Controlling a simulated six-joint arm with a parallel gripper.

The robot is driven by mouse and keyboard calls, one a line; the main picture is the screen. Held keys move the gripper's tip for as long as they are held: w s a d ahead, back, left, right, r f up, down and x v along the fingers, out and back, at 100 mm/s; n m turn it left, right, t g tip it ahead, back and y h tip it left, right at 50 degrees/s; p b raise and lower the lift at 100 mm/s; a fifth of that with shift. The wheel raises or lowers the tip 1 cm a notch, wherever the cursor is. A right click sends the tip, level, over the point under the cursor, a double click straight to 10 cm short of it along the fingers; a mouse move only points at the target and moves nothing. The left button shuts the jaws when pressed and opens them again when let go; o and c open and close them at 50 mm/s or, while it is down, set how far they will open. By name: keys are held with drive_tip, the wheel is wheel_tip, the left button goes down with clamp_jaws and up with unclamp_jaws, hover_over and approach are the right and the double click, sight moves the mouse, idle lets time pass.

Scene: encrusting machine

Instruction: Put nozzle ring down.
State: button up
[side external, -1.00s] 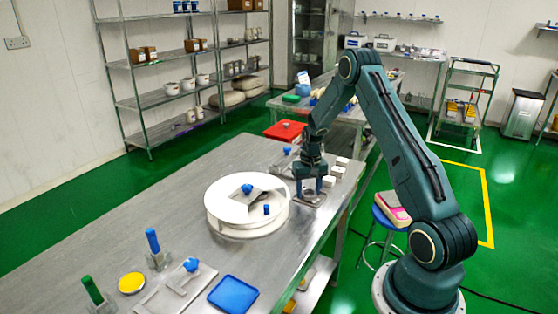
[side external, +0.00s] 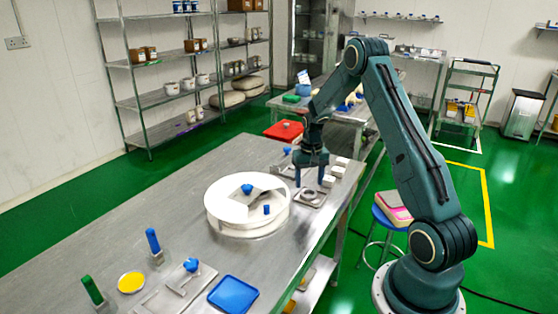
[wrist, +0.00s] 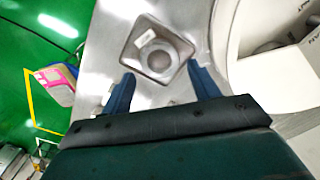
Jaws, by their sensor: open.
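The nozzle ring (wrist: 158,57) is a grey metal ring lying in a small square metal tray (wrist: 183,43) on the steel table. In the side view, the ring (side external: 309,194) is small and sits in the tray just beyond the right side of the white round drum. My gripper (side external: 309,180) is open and empty, above the tray and a little behind it. In the wrist view, my gripper (wrist: 160,74) has its two blue fingers spread wide, with the ring ahead between them and apart from both.
The white round drum (side external: 225,212) with blue knobs stands close beside the tray. Small white blocks (side external: 338,170) stand at the table's right edge. A blue tray (side external: 233,295) lies at the front.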

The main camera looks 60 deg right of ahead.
wheel_tip(320, 180, up, 8)
idle(0.4)
idle(0.5)
drive_tip(key=s+a+r+n+t+h, duration=0.1)
drive_tip(key=s+a+r+n, duration=0.1)
drive_tip(key=a+r, duration=0.7)
drive_tip(key=s+a+r+n+t, duration=0.1)
drive_tip(key=s+a+r+n, duration=0.15)
drive_tip(key=a+r, duration=0.6)
drive_tip(key=s+a+n+t+y, duration=0.1)
drive_tip(key=s+a+n+t, duration=0.2)
drive_tip(key=s+a, duration=1.1)
drive_tip(key=shift+s+a+r+n+t, duration=0.2)
drive_tip(key=shift+s+r+n+t, duration=0.15)
drive_tip(key=shift+s+n, duration=0.5)
